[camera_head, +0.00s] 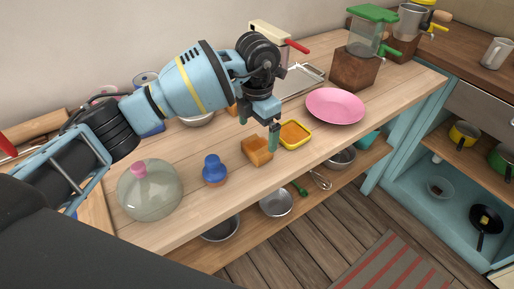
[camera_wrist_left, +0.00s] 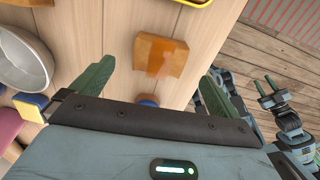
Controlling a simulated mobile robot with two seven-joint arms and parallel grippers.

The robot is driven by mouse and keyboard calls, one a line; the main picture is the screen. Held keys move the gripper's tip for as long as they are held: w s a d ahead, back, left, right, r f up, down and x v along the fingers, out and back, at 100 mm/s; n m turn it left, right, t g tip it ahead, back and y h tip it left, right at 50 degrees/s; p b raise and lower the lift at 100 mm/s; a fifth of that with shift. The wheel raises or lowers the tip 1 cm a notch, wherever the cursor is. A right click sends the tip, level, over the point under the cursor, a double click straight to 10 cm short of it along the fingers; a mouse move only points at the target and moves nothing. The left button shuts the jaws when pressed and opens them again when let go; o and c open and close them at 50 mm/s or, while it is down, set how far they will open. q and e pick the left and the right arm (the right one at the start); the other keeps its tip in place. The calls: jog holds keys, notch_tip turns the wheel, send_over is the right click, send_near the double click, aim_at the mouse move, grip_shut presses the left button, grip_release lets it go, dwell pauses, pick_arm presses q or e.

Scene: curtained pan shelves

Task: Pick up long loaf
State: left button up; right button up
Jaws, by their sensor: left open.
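An orange-brown block-like piece (camera_head: 257,151), which looks like the loaf, lies on the wooden counter. It also shows in the left wrist view (camera_wrist_left: 160,55), just beyond and between the fingers. My left gripper (camera_head: 259,130) is open, with its green fingers pointing down above and close to the piece. In the left wrist view the space between the fingertips (camera_wrist_left: 158,76) is empty. Contact with the piece cannot be told. A small dark gripper, likely my right one (camera_wrist_left: 265,82), shows at the right of the left wrist view; its jaw state is unclear.
A yellow-rimmed dish (camera_head: 296,135) stands close to the right of the piece. A pink plate (camera_head: 335,106) lies further right. The counter's front strip is clear.

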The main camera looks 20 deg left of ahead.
aim_at(257, 145)
pick_arm(q)
jog(key=shift+w+f, duration=0.15)
jog(key=shift+f, duration=3.05)
jog(key=c, duration=1)
jog(key=shift+c, duration=0.2)
jog(key=shift+r, duration=0.1)
